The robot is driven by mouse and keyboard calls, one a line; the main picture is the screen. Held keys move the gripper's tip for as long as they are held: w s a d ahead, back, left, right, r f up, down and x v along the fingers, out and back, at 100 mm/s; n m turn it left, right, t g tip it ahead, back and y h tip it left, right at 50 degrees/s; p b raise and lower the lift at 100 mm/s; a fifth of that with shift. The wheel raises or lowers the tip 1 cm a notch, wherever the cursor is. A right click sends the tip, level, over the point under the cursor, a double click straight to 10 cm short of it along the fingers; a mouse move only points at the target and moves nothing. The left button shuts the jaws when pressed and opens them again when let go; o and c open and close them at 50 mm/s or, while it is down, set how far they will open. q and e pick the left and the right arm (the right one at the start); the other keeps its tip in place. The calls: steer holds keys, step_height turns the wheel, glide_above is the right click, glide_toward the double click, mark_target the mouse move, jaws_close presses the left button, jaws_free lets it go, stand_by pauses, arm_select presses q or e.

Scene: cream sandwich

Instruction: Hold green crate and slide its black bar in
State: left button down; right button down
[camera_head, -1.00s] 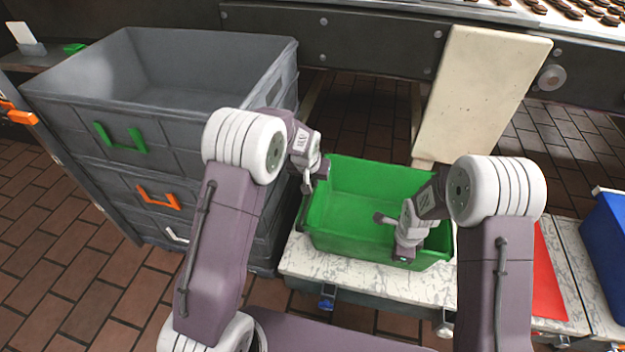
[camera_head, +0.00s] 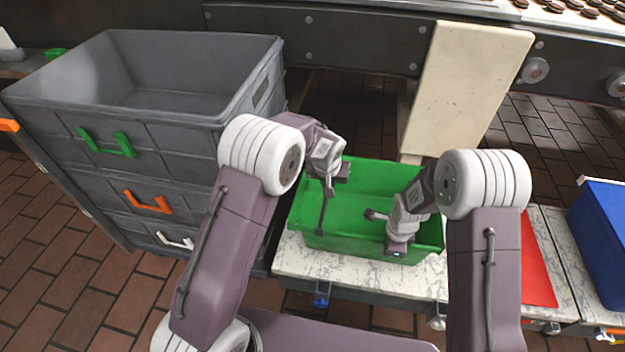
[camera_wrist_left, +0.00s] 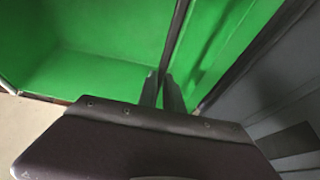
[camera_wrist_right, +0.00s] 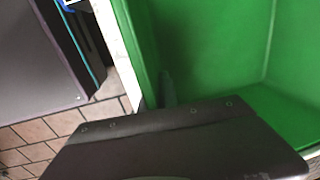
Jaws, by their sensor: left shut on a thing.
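The green crate (camera_head: 365,180) stands on the pale, scuffed surface; its inside also shows in the left wrist view (camera_wrist_left: 90,60) and the right wrist view (camera_wrist_right: 210,60). A black bar (camera_head: 321,218) lies across the crate's left part; it also shows in the left wrist view (camera_wrist_left: 180,28). My left gripper (camera_head: 328,182) is shut on this bar, and its fingers (camera_wrist_left: 162,88) lie close together. My right gripper (camera_head: 388,222) is at the crate's front right wall. One finger (camera_wrist_right: 166,88) shows inside that wall; whether the jaws pinch it is hidden.
Stacked grey crates (camera_head: 200,135) with green, orange and white handles stand close at the left. A cream panel (camera_head: 462,90) leans behind the crate. A red tray (camera_head: 535,265) and a blue bin (camera_head: 602,220) are at the right. A conveyor with biscuits runs along the back.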

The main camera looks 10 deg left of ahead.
arm_select(q)
steer(key=shift+d, duration=0.3)
steer(key=c, duration=1.5)
jaws_free()
steer(key=shift+r, duration=0.1)
steer(key=v, duration=1.2)
